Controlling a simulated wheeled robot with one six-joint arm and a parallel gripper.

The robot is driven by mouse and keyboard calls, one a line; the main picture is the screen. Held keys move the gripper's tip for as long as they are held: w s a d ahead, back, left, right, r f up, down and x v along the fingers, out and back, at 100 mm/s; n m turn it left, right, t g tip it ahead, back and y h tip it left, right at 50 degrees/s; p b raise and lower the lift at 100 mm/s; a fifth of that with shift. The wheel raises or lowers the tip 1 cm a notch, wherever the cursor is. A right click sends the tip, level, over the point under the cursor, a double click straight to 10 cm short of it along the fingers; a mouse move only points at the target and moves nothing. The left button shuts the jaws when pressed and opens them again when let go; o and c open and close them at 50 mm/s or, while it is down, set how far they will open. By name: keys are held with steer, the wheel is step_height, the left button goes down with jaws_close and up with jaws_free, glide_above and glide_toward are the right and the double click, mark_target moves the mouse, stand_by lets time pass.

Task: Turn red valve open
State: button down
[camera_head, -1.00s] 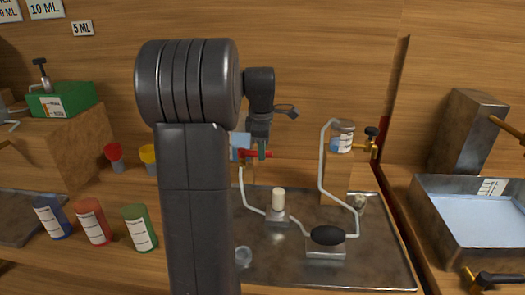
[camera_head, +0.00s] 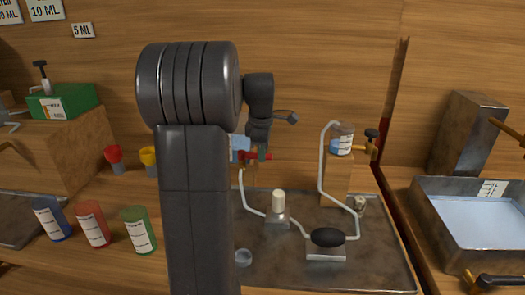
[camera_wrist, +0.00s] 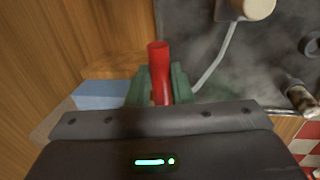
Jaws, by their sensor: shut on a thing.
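The red valve handle (camera_wrist: 158,62) stands up between my gripper's two green fingers in the wrist view. My gripper (camera_wrist: 160,88) is shut on it, with a finger on each side. In the head view a red end of the handle (camera_head: 268,156) sticks out to the right of my gripper (camera_head: 261,153). A blue-and-white container (camera_head: 240,143) is just left of it, partly hidden by my arm. The valve's body is mostly hidden.
A white tube (camera_head: 248,197) runs down from the valve to a metal tray (camera_head: 380,262). A pale cylinder on a block (camera_head: 278,206) and a black bulb (camera_head: 327,237) stand there. A jar (camera_head: 341,144) with a brass tap stands right. Bottles (camera_head: 140,228) stand left.

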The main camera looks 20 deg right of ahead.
steer(key=s+a+m+g+h+p, duration=0.1)
steer(key=a+m+p, duration=0.6)
steer(key=m, duration=0.9)
steer(key=shift+s+a+m+g, duration=0.4)
steer(key=shift+s+a+g, duration=0.3)
steer(key=shift+g, duration=0.2)
steer(key=c, duration=1.3)
jaws_free()
step_height(320, 180, up, 14)
steer(key=w+a+p, duration=0.1)
steer(key=a, duration=0.1)
steer(key=shift+a+f, duration=0.2)
steer(key=shift+a, duration=0.05)
